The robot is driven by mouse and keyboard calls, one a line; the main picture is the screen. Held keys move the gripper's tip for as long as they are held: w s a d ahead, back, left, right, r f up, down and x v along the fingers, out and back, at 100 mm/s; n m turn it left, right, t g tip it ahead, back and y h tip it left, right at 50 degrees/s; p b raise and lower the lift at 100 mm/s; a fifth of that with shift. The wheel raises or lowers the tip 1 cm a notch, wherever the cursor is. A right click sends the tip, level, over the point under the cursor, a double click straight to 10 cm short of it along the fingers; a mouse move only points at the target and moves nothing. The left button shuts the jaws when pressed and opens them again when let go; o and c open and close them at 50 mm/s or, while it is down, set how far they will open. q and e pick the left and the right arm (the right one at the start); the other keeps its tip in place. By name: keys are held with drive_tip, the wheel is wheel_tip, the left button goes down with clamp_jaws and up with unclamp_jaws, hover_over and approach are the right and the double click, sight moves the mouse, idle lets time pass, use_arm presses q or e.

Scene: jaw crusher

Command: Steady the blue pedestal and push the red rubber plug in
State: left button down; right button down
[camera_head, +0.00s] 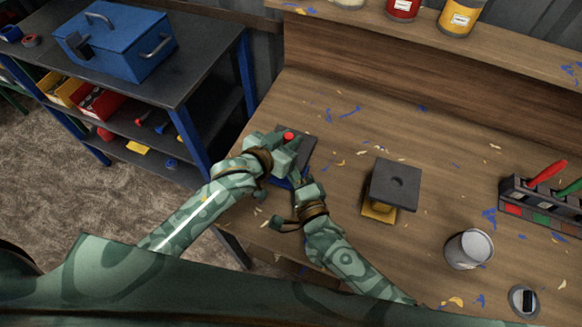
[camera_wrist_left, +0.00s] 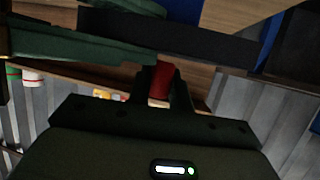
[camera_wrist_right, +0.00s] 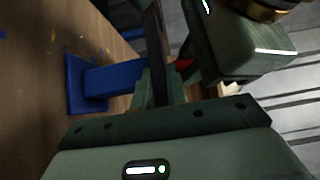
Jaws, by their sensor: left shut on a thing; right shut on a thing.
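The blue pedestal (camera_wrist_right: 108,79) shows its blue column and foot in the right wrist view. Its dark top plate (camera_head: 299,150) shows in the head view, partly hidden by my grippers. My right gripper (camera_head: 297,177) is shut on the edge of that plate. My left gripper (camera_head: 287,143) is shut on the red rubber plug (camera_head: 289,136) above the plate. The plug also shows between the left fingers in the left wrist view (camera_wrist_left: 162,80) and as a small red patch in the right wrist view (camera_wrist_right: 183,65). Whether the plug touches the plate's hole is hidden.
A metal can (camera_head: 468,249) and a tool rack (camera_head: 540,205) are farther right. A cart with a blue toolbox (camera_head: 115,42) stands at the left. The bench behind is clear except for paint chips.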

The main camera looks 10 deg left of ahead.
use_arm(q)
drive_tip(key=shift+f, duration=0.65)
use_arm(e)
drive_tip(key=shift+f, duration=0.15)
idle(0.7)
use_arm(q)
drive_tip(key=c, duration=1.2)
unclamp_jaws()
drive_tip(key=v, duration=1.2)
use_arm(e)
drive_tip(key=c, duration=1.3)
unclamp_jaws()
